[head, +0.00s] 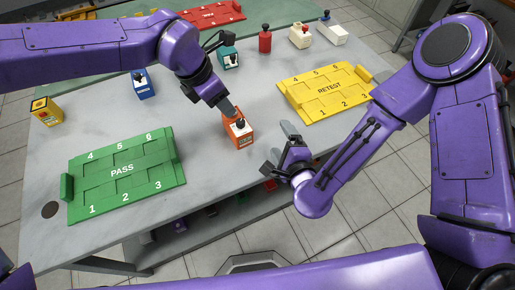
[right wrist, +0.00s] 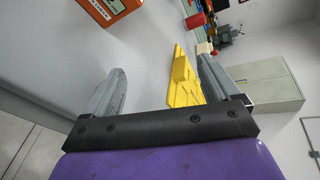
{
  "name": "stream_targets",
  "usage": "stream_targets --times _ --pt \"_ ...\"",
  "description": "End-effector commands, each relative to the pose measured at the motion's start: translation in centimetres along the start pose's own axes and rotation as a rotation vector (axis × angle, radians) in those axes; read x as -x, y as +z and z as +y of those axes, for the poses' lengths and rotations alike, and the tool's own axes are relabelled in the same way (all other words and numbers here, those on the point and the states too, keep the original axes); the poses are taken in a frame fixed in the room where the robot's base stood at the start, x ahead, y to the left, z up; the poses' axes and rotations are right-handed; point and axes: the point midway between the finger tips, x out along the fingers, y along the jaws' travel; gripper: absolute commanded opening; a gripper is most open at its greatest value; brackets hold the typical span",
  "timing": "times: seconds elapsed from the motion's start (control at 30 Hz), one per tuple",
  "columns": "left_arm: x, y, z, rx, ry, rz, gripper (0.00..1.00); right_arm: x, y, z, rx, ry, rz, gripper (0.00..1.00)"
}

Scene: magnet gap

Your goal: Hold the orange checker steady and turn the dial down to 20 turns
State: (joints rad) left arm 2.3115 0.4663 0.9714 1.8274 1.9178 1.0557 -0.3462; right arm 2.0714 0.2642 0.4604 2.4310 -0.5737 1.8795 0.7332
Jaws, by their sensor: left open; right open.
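The orange checker (head: 238,135) stands upright near the middle of the table, with a dark dial (head: 240,124) on top. Its reading is too small to make out. My left gripper (head: 228,110) is open at the checker's far upper side; whether its fingers touch the checker cannot be told. My right gripper (head: 286,147) is open and empty, right of the checker near the table's front edge, apart from it. In the right wrist view the orange checker (right wrist: 107,8) is cut by the top edge, beyond the open right fingers (right wrist: 160,85).
A green PASS tray (head: 122,172) lies left and a yellow RETEST tray (head: 325,92) right. A yellow checker (head: 45,112), a blue one (head: 141,85), a teal one (head: 228,58) and a red one (head: 265,40) stand around. Table is clear between the green tray and orange checker.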

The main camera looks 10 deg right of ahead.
Motion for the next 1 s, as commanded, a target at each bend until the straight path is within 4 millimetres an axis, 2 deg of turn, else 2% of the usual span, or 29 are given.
stream_targets --times 0.03,0.1,0.2,0.3,0.4,0.57,0.9,1.0 --pt "0.0 0.0 0.0 0.0 0.0 0.0 0.43 0.1 1.3 0.9 -0.185 0.04 -0.018 0.89" --pt "0.0 0.0 0.0 0.0 0.0 0.0 0.43 0.1 3.0 1.8 -0.445 0.095 -0.038 0.89" --pt "0.0 0.0 0.0 0.0 0.0 0.0 0.43 0.1 4.9 2.6 -0.764 0.162 -0.049 0.89" --pt "0.0 0.0 0.0 0.0 0.0 0.0 0.43 0.0 6.3 2.8 -0.995 0.209 -0.049 0.89" --pt "0.0 0.0 0.0 0.0 0.0 0.0 0.43 -0.1 7.0 2.9 -1.13 0.237 -0.045 0.89" --pt "0.0 0.0 0.0 0.0 0.0 0.0 0.43 -1.0 7.4 3.1 -1.19 0.249 -0.043 0.89" --pt "0.0 0.0 0.0 0.0 0.0 0.0 0.43 -7.7 8.5 4.3 -1.185 0.247 -0.044 0.89" --pt "0.0 0.0 0.0 0.0 0.0 0.0 0.43 -9.1 8.8 4.5 -1.185 0.248 -0.044 0.89"
